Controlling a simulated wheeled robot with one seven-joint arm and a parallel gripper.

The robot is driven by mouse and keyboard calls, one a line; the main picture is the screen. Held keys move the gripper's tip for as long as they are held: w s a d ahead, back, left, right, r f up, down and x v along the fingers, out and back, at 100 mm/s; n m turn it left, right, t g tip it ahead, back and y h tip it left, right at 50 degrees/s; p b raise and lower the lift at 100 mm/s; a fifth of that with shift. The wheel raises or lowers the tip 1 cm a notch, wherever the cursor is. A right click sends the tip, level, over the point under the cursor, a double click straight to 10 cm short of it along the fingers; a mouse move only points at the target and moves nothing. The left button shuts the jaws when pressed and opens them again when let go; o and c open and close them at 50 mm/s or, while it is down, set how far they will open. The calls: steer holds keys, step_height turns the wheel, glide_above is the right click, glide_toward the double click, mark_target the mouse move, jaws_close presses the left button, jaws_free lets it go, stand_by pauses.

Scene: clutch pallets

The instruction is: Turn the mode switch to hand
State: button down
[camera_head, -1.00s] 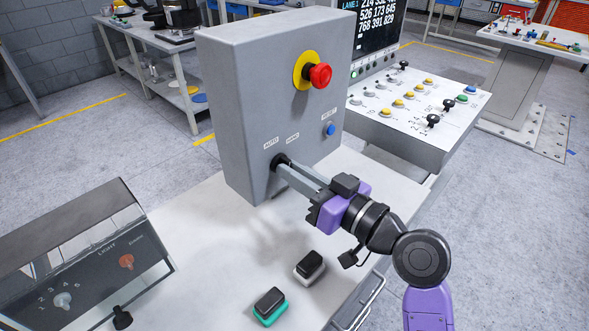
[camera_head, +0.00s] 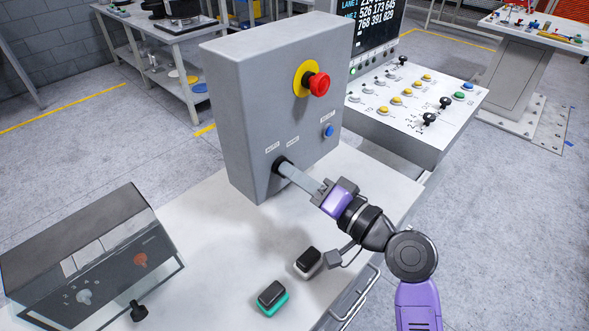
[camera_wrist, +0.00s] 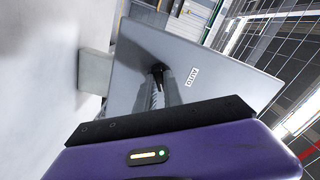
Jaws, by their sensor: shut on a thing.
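The mode switch (camera_head: 279,164) is a black knob low on the front of a grey control box (camera_head: 245,110). The small AUTO (camera_head: 272,149) and HAND (camera_head: 292,140) labels are above it. My gripper (camera_head: 286,169) is shut on the knob, its grey fingers reaching straight to the panel. The fingers cover most of the knob, so I cannot tell which label it points to. In the wrist view the knob (camera_wrist: 157,69) shows dark at the fingertips, with one white label (camera_wrist: 192,78) beside it.
A red emergency stop (camera_head: 318,84) on a yellow disc and a blue reset button (camera_head: 328,131) are higher on the box. Two small black-topped blocks (camera_head: 271,295) (camera_head: 308,261) stand on the white bench below my wrist. A dark light box (camera_head: 95,250) stands at left.

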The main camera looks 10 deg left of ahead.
steer(key=shift+f+m, duration=0.1)
steer(key=shift+m, duration=0.2)
stand_by(0.4)
steer(key=c, duration=1.5)
jaws_free()
steer(key=shift+o, duration=0.2)
steer(key=shift+d, duration=0.1)
steer(key=b+v, duration=0.1)
steer(key=v, duration=0.6)
steer(key=shift+s+d, duration=0.3)
